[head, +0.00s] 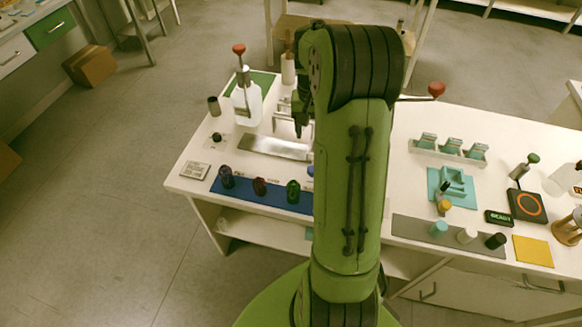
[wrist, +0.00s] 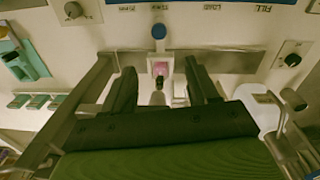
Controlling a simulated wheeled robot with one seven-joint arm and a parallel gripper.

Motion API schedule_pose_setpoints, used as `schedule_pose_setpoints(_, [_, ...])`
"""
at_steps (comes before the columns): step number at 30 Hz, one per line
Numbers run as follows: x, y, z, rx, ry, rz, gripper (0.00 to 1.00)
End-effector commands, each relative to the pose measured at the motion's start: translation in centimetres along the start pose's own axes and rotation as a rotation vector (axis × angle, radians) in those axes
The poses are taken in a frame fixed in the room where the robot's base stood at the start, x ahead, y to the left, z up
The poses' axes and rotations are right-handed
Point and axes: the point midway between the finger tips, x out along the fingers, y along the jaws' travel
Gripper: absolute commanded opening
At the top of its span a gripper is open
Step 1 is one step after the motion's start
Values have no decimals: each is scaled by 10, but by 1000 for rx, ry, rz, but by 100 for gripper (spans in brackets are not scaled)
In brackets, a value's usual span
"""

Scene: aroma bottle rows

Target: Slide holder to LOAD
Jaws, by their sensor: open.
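In the wrist view, a pale holder (wrist: 161,65) with a pink item in it and a blue knob (wrist: 158,31) sits on a metal rail (wrist: 225,62). Labels on the bench appear upside down; the LOAD label (wrist: 212,8) is right of the holder, with FILL (wrist: 264,8) further right. My gripper (wrist: 160,70) is open, one finger on each side of the holder with visible gaps; I cannot tell its height above it. In the head view, my gripper (head: 300,118) is over the rail (head: 270,147), and my arm hides most of the holder.
A white pump bottle (head: 247,104) stands behind the rail. Dark bottles (head: 259,187) stand on a blue mat (head: 240,188) in front. A grey mat (head: 408,229) with small bottles and a teal stand (head: 455,181) are right of my arm.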

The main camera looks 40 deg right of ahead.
Motion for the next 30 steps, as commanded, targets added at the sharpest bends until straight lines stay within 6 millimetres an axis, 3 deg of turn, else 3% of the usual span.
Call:
schedule_pose_setpoints(12, [102,-2,2,-6,-6,-1,59])
schedule_pose_setpoints(18, [140,-1,2,-4,-4,0,59])
schedule_pose_setpoints(30, [149,-2,2,-6,-1,-1,56])
